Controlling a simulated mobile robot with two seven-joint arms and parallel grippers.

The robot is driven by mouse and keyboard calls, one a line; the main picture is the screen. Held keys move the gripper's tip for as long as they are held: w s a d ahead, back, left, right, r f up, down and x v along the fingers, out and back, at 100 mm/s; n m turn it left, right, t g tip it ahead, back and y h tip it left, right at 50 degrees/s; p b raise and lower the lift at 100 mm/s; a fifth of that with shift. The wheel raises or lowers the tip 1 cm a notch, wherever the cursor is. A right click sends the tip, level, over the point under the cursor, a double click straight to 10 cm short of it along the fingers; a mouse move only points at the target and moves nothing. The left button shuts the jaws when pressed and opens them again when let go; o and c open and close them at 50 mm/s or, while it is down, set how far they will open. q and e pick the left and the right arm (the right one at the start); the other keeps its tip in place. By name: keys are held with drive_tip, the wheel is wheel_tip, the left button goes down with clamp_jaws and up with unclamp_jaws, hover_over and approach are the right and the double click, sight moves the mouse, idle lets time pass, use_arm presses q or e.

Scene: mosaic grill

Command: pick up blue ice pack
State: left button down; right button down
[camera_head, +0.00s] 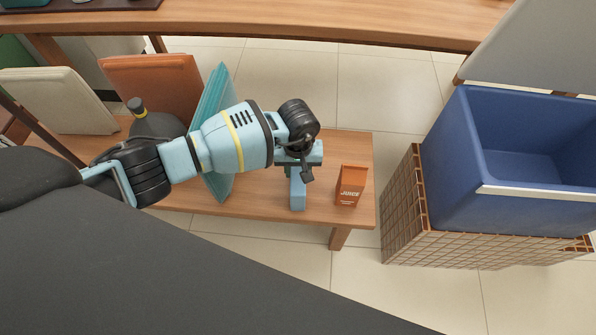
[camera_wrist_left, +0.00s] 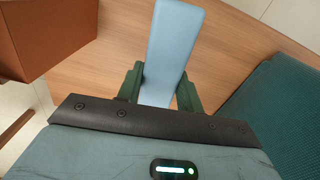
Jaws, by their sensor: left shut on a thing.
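The blue ice pack (camera_head: 298,194) is a light blue slab standing upright on the wooden bench (camera_head: 258,200). It also shows in the left wrist view (camera_wrist_left: 171,48), between the two green fingers. My left gripper (camera_wrist_left: 158,90) is shut on the ice pack, one finger on each side. In the head view my left gripper (camera_head: 298,165) reaches down on it from above, hiding its top. My right gripper is in neither view.
An orange juice box (camera_head: 350,186) stands just right of the ice pack. A teal panel (camera_head: 221,187) stands to the left, with orange (camera_head: 160,82) and beige (camera_head: 58,100) panels behind. A blue bin (camera_head: 450,165) sits on a tiled block (camera_head: 405,222) at right.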

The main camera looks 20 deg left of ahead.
use_arm(q)
drive_tip(key=shift+w+r, duration=0.1)
drive_tip(key=shift+r, duration=0.45)
drive_tip(key=r, duration=0.1)
drive_tip(key=s+r, duration=0.1)
drive_tip(key=shift+d+r+p, duration=0.25)
drive_tip(key=shift+r+p, duration=0.05)
drive_tip(key=s+d+r+p, duration=0.1)
drive_tip(key=s+d, duration=0.6)
drive_tip(key=s, duration=0.6)
drive_tip(key=shift+d, duration=0.4)
